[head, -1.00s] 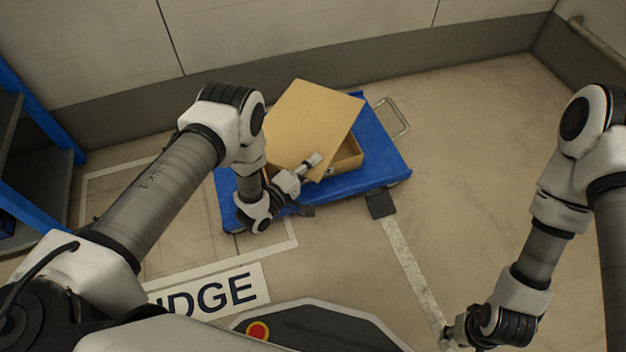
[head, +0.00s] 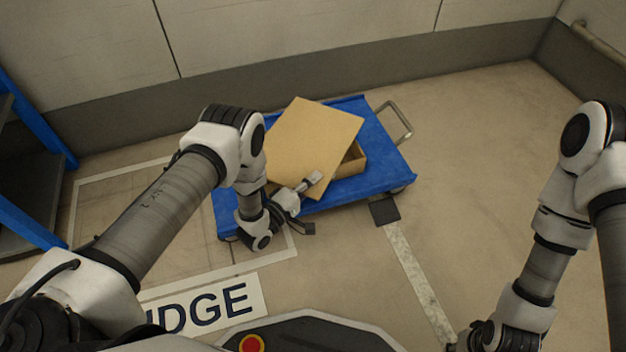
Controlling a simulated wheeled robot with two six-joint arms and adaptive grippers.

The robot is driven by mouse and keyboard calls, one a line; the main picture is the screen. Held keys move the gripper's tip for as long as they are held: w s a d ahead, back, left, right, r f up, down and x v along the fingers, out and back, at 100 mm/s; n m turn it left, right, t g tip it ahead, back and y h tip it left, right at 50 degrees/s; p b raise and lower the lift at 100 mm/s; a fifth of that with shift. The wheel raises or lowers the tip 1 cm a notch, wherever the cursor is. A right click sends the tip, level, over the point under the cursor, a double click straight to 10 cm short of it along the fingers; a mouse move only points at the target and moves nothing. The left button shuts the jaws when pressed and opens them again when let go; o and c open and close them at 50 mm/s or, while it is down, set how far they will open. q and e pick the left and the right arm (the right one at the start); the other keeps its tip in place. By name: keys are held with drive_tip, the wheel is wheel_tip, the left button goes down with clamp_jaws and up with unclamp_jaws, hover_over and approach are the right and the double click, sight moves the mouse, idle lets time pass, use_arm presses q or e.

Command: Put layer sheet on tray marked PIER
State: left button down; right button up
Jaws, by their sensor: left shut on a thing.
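The layer sheet (head: 313,140) is a flat tan board. My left gripper (head: 312,184) is shut on its near edge. The sheet lies tilted over a shallow tan tray (head: 352,161) on a blue cart (head: 385,150), turned out of line with the tray and covering most of it. I cannot tell whether the sheet touches the tray. No PIER marking shows on the visible part of the tray. My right gripper (head: 462,342) is low at the bottom edge, partly cut off, and its fingers are not clear.
A floor sign ending in "DGE" (head: 205,308) lies in front of the cart, partly hidden by my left arm. The cart has a metal handle (head: 400,122) at its right. A blue shelf frame (head: 40,120) stands at the left. Floor right of the cart is clear.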

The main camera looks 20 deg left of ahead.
use_arm(q)
drive_tip(key=shift+f+b, duration=0.5)
drive_tip(key=shift+f, duration=0.1)
drive_tip(key=c, duration=1.2)
unclamp_jaws()
drive_tip(key=shift+s, duration=0.1)
drive_tip(key=v, duration=1.1)
drive_tip(key=shift+s+a, duration=0.2)
drive_tip(key=shift+s, duration=0.15)
